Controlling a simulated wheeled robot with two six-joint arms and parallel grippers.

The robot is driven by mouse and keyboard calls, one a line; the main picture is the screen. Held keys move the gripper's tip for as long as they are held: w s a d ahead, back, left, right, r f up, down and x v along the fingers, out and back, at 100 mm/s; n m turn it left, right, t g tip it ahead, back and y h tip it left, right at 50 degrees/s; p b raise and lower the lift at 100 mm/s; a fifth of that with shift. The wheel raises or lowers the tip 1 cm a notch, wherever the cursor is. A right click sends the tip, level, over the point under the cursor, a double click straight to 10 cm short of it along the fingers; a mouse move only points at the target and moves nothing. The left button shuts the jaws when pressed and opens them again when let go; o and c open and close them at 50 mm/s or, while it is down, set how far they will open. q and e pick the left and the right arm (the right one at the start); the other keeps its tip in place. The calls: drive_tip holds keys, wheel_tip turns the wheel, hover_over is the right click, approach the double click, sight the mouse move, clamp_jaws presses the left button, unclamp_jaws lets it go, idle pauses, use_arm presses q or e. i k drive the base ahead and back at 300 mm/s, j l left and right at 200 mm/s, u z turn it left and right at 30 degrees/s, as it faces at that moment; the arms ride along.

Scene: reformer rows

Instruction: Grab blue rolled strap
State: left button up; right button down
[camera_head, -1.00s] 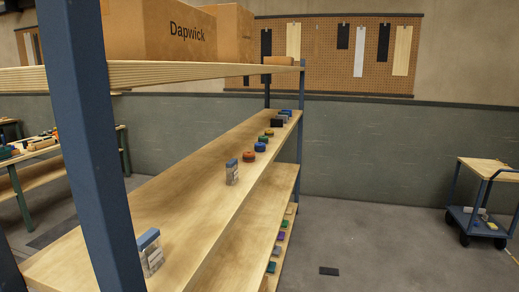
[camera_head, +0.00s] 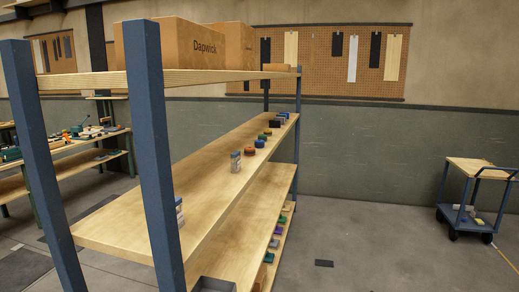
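A small round blue item (camera_head: 260,143), which looks like a rolled strap, sits on the middle shelf (camera_head: 140,215) of the rack. It is between a red-orange round item (camera_head: 249,151) and a green one (camera_head: 263,136). Another blue item (camera_head: 284,115) lies near the shelf's far end, beyond a black one (camera_head: 275,123); its shape is too small to tell. Neither of my grippers is in view.
Blue posts (camera_head: 155,150) of the rack stand close in front. Cardboard boxes (camera_head: 185,45) are on top.

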sight(258, 144)
drive_tip(key=k+z, duration=0.1)
drive_tip(key=z, duration=0.6)
drive_tip(key=i+z, duration=0.4)
drive_tip(key=i+j, duration=0.15)
drive_tip(key=i, duration=0.35)
drive_tip(key=i+j, duration=0.15)
drive_tip(key=i, duration=0.4)
drive_tip(key=i+j, duration=0.15)
drive_tip(key=i, duration=2)
drive_tip(key=i+u, duration=0.15)
drive_tip(key=u, duration=2.25)
